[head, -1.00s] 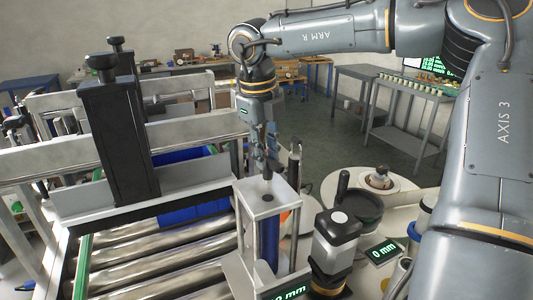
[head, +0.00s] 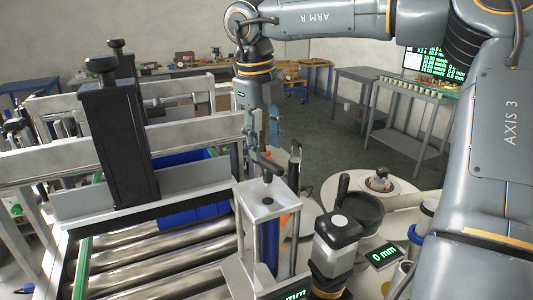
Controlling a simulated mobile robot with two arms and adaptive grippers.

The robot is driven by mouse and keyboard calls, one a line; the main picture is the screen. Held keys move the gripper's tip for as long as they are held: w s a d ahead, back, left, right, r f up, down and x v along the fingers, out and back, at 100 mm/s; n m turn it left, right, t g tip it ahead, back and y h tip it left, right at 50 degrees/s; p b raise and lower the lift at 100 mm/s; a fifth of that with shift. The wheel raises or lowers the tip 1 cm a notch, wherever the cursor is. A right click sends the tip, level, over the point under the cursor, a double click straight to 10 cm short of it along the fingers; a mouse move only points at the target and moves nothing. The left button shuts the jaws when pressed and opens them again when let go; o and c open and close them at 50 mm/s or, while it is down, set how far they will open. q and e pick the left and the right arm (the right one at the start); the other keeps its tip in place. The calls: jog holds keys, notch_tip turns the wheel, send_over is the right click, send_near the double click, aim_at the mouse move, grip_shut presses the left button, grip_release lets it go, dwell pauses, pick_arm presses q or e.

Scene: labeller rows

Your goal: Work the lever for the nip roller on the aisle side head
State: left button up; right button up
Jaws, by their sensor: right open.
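My right gripper (head: 264,142) hangs from the arm in the centre of the head view, its fingers spread and nothing visible between them. I cannot tell which of these is the nip roller lever. My left gripper is not in view.
Steel rollers (head: 165,262) fill the lower left. A black column with a knob (head: 118,140) and grey rails stand above them, with a blue bin (head: 190,212) behind. A black-capped unit (head: 335,240) and a 0 mm display (head: 384,254) stand at the lower right.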

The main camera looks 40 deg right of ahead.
notch_tip(320, 180, up, 8)
jog(key=a, duration=0.1)
jog(key=shift+a+r, duration=0.15)
